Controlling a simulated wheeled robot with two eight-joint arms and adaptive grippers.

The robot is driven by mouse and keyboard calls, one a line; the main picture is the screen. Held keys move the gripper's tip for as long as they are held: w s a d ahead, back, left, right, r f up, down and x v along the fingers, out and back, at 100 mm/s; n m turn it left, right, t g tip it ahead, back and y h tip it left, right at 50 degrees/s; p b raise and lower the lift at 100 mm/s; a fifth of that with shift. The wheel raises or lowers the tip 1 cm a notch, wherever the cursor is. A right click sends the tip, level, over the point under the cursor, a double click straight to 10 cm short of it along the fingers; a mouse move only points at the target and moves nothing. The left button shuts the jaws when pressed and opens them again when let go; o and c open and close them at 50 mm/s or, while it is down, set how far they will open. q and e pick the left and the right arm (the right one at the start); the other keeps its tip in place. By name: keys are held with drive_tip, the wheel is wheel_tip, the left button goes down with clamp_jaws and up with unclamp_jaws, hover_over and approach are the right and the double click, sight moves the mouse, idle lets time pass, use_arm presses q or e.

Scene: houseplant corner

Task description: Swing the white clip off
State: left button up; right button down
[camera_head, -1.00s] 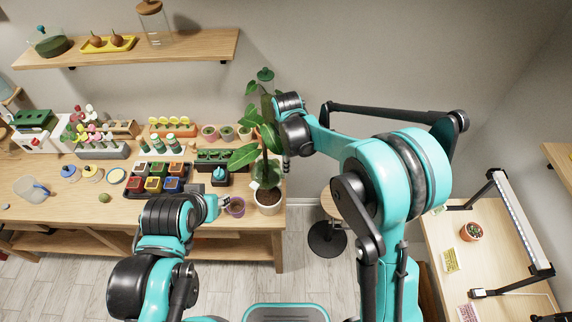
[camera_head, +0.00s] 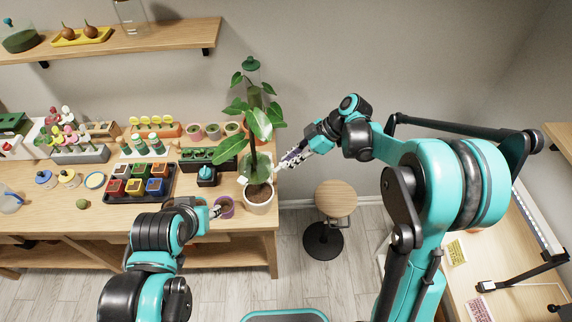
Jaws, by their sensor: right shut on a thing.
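The potted plant (camera_head: 256,125) with large green leaves stands upright in a white pot (camera_head: 258,207) at the table's right end.
A black tray of coloured pots (camera_head: 170,185) and a dark green planter (camera_head: 205,158) stand left of the plant. A round stool (camera_head: 336,198) stands on the floor right of the table. A wall shelf (camera_head: 150,40) hangs above.

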drive_tip(key=shift+d+f+y+b, duration=0.5)
drive_tip(key=shift+y+b, duration=0.5)
drive_tip(key=shift+b, duration=0.25)
drive_tip(key=c, duration=1.5)
unclamp_jaws()
drive_tip(key=shift+c, duration=0.2)
drive_tip(key=v, duration=1.2)
drive_tip(key=shift+f, duration=0.1)
